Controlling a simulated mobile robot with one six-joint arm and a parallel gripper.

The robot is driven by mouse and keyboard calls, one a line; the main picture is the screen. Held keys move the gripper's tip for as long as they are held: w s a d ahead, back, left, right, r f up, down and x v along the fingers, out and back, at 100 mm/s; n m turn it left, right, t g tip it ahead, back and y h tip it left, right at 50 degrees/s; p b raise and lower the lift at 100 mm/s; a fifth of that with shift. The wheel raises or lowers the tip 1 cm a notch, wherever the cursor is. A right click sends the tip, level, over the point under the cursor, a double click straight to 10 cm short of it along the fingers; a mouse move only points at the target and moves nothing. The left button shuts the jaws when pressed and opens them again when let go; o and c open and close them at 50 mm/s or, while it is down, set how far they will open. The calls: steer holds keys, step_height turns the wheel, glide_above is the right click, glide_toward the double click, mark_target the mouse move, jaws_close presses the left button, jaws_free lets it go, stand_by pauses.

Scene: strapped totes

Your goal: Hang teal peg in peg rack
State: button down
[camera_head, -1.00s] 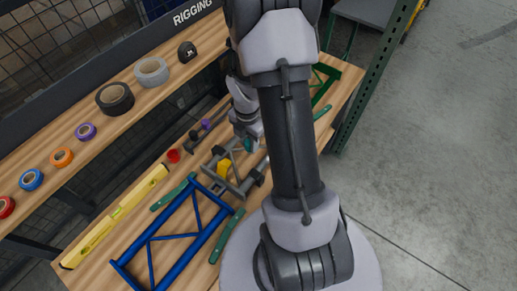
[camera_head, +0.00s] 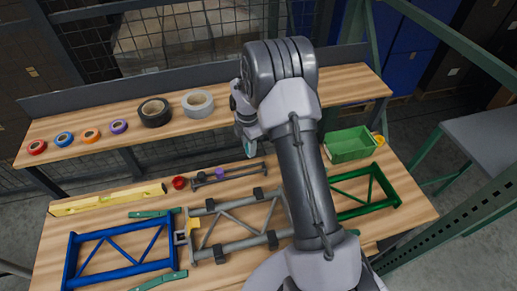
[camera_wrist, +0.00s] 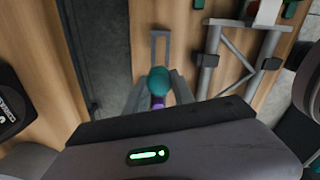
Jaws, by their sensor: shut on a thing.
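My gripper (camera_wrist: 158,90) is shut on the teal peg (camera_wrist: 158,79), whose rounded teal end shows between the fingers in the wrist view. In the head view the teal peg (camera_head: 249,147) hangs below my gripper (camera_head: 247,143), above the right end of the peg rack. The peg rack (camera_head: 236,176) is a low dark grey bar on the workbench, holding a purple peg (camera_head: 220,173) and a dark peg at its left end. In the wrist view the purple peg (camera_wrist: 157,102) shows just below the teal one. I cannot see the teal peg touching the rack.
A grey frame (camera_head: 240,243) lies clamped in front of the rack, with blue (camera_head: 120,270) and green (camera_head: 375,203) frames either side. A red cup (camera_head: 179,182) stands left of the rack. A shelf with tape rolls (camera_head: 155,112) runs behind. A green bin (camera_head: 350,145) is at right.

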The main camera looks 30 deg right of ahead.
steer(key=shift+a+f+b, duration=0.25)
steer(key=shift+f+b, duration=0.3)
steer(key=shift+f, duration=0.15)
steer(key=shift+d+f+b, duration=0.1)
steer(key=shift+f+b, duration=3)
steer(key=shift+f, duration=1.3)
steer(key=c, duration=1)
jaws_free()
steer(key=shift+r, duration=0.1)
